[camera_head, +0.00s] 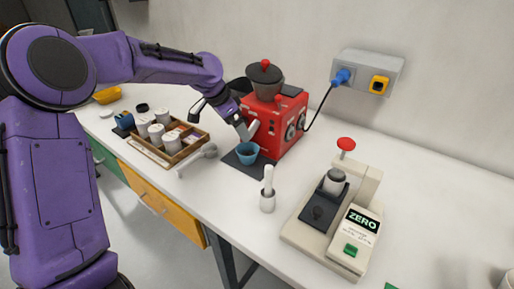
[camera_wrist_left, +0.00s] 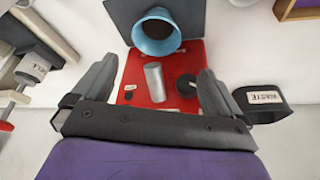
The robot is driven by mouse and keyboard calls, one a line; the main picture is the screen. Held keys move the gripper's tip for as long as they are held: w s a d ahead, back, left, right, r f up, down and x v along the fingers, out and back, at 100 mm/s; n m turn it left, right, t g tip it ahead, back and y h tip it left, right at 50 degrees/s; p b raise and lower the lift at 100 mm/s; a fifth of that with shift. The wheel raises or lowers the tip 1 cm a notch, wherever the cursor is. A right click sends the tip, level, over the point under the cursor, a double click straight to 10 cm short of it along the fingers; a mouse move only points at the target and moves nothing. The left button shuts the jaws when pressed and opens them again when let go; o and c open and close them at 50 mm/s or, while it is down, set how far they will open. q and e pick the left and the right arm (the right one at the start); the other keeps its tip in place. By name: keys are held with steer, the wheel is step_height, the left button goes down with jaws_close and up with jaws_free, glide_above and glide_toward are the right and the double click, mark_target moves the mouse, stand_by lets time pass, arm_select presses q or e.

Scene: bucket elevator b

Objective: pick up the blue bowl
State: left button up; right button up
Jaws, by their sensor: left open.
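The blue bowl (camera_head: 248,156) stands upright on a dark mat (camera_head: 260,171) in front of the red machine (camera_head: 279,125). In the left wrist view the bowl (camera_wrist_left: 149,46) shows at the top, with a dark brown inside. My left gripper (camera_head: 244,130) is just above the bowl, beside the machine's front. In the left wrist view its two fingers (camera_wrist_left: 157,70) are spread wide with nothing held between them. The bowl lies beyond the fingertips, roughly centred between them. My right gripper is not in view.
A wooden tray (camera_head: 160,157) with several white jars is left of the bowl. A black WASTE container (camera_wrist_left: 268,114) shows in the wrist view. A wall socket box (camera_head: 367,72) is behind.

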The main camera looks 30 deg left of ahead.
mark_target(246, 146)
arm_select(q)
steer(key=f, duration=0.3)
steer(key=shift+s+d+f, duration=0.15)
steer(key=shift+d, duration=0.15)
steer(key=x, duration=0.2)
steer(key=p+x, duration=0.1)
steer(key=x, duration=0.3)
steer(key=shift+w+d+p, duration=0.1)
steer(key=shift+w+p, duration=0.2)
steer(key=shift+p, duration=0.05)
steer(key=shift+s, duration=0.1)
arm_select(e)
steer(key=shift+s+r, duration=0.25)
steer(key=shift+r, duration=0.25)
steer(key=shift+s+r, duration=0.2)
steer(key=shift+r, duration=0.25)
arm_select(q)
steer(key=c, duration=1)
steer(key=shift+c, duration=0.6)
